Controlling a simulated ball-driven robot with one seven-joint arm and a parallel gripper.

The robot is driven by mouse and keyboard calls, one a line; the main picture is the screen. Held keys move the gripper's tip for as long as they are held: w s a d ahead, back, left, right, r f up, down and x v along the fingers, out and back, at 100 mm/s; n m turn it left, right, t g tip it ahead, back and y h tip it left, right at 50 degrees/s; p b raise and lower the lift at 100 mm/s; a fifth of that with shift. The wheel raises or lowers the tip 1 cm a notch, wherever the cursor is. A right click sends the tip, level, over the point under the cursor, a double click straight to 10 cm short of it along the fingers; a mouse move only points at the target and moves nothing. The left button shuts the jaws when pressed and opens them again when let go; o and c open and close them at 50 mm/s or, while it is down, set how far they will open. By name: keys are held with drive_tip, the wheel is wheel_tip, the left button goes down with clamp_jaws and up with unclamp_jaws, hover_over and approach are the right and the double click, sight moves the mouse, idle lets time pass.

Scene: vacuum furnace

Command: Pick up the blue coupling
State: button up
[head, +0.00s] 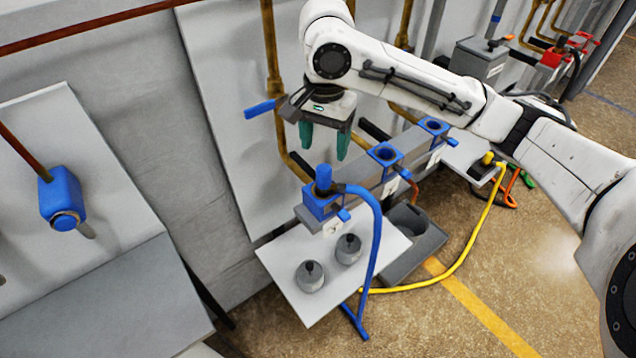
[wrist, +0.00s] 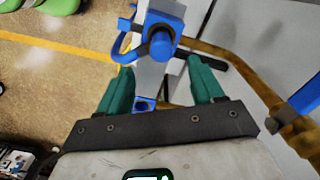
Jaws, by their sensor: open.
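The blue coupling (head: 324,176) is a short upright blue cylinder seated in the top of the nearest blue block (head: 322,204). A blue hose (head: 377,235) runs from beside that block down to the floor. My gripper (head: 324,148) is open and empty, its two green fingers pointing down just above the coupling in the head view. In the wrist view, the coupling's round top (wrist: 162,43) shows beyond the gap between the fingertips (wrist: 159,68). It is apart from both fingers.
Two more blue blocks (head: 385,154) with open round holes stand along the grey rail behind. A white shelf (head: 290,262) with two grey round weights (head: 348,249) is below. A blue lever (head: 260,109) on a brass pipe (head: 271,60) is left of my gripper.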

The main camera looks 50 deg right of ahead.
sight(324, 167)
wheel_tip(324, 167, down, 3)
drive_tip(key=shift+f, duration=0.2)
drive_tip(key=shift+d+f, duration=0.2)
drive_tip(key=shift+f, duration=2.5)
drive_tip(key=shift+w, duration=0.1)
drive_tip(key=c, duration=1.2)
clamp_jaws()
drive_tip(key=shift+r, duration=0.15)
